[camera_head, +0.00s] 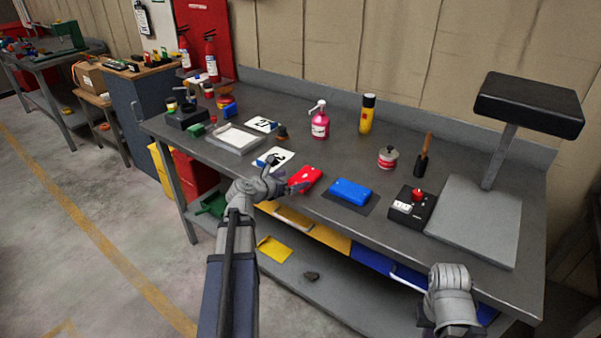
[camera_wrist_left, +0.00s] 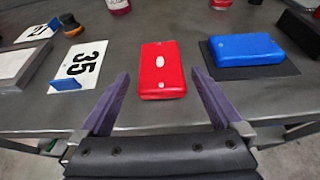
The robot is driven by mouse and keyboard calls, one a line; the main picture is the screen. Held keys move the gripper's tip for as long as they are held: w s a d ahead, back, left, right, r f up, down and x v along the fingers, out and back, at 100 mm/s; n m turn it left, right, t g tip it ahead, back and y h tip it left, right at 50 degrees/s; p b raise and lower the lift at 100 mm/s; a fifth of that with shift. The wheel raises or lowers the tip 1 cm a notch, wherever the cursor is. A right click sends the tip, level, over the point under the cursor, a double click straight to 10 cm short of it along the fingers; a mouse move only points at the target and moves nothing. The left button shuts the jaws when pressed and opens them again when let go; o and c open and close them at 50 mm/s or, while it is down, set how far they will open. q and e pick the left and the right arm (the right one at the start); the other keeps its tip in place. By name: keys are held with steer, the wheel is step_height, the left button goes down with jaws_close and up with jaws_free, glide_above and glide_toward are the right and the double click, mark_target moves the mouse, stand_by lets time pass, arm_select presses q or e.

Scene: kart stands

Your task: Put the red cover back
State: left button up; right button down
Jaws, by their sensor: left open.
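The red cover (camera_head: 306,179) lies flat on the grey workbench near its front edge. In the left wrist view the red cover (camera_wrist_left: 162,70) sits ahead of and between the fingers. My left gripper (camera_head: 293,186) is open at the bench's front edge, just short of the cover; its two fingers (camera_wrist_left: 157,95) are spread wide in the wrist view, with nothing held. A blue cover (camera_head: 350,191) lies on a dark mat to the right of the red one. My right arm shows at the lower right, but its fingertips cannot be made out.
A number 35 card (camera_wrist_left: 82,67) lies left of the red cover. A black box with a red button (camera_head: 411,205) and a grey stand (camera_head: 476,222) are at right. A pink spray bottle (camera_head: 320,122) and yellow can (camera_head: 367,114) stand behind.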

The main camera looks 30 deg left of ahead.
arm_select(q)
steer(key=p+v, duration=0.1)
steer(key=v, duration=0.3)
steer(key=shift+s, duration=0.1)
stand_by(0.5)
